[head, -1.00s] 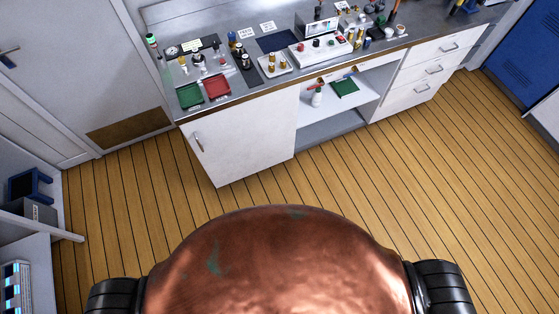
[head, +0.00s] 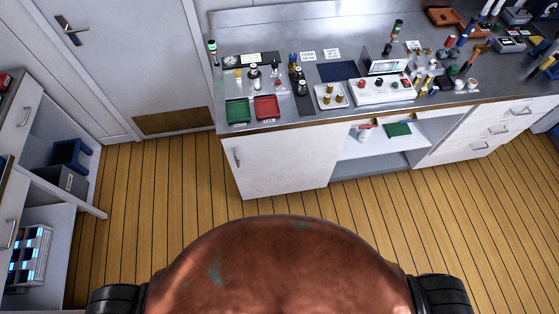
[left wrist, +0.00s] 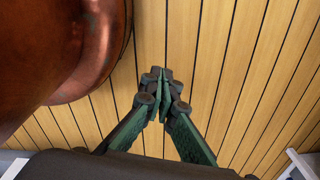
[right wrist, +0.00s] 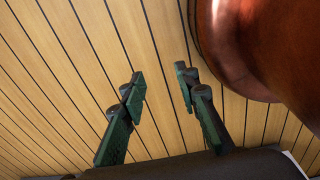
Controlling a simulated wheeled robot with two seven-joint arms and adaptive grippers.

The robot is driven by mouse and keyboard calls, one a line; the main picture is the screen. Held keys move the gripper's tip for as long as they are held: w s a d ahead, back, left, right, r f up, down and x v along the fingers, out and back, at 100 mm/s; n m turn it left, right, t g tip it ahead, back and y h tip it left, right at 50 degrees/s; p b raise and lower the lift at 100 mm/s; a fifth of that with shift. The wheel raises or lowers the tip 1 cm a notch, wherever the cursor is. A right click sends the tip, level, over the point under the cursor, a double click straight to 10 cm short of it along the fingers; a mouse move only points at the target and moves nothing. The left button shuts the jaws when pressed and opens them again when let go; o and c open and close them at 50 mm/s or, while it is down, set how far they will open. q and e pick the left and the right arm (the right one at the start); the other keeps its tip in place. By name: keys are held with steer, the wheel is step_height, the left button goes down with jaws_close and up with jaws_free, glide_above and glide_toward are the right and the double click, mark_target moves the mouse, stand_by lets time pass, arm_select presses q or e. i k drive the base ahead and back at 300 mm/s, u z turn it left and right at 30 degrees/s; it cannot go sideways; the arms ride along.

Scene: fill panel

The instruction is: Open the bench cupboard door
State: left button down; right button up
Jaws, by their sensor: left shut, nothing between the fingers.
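The bench cupboard door (head: 278,166) is a white panel at the left end of the bench, with a small vertical metal handle (head: 237,157) near its left edge. It looks closed. My left gripper (left wrist: 162,76) is shut and empty over the wooden floor, in the left wrist view. My right gripper (right wrist: 159,80) is open and empty over the floor, in the right wrist view. Neither gripper shows in the head view, and both are away from the door.
The metal bench top (head: 270,30) carries a green tray (head: 238,110), a red tray (head: 266,106) and many small parts. An open shelf (head: 375,146) and white drawers (head: 480,135) are right of the door. A shelf unit (head: 60,215) stands at the left. Wooden floor (head: 150,190) lies clear before the bench.

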mark_target(302, 159)
steer(key=z, duration=0.1)
steer(key=i, duration=0.3)
steer(key=z, duration=0.15)
steer(key=k, duration=1.2)
steer(key=u, duration=0.6)
steer(key=i, duration=0.6)
steer(key=u, duration=0.45)
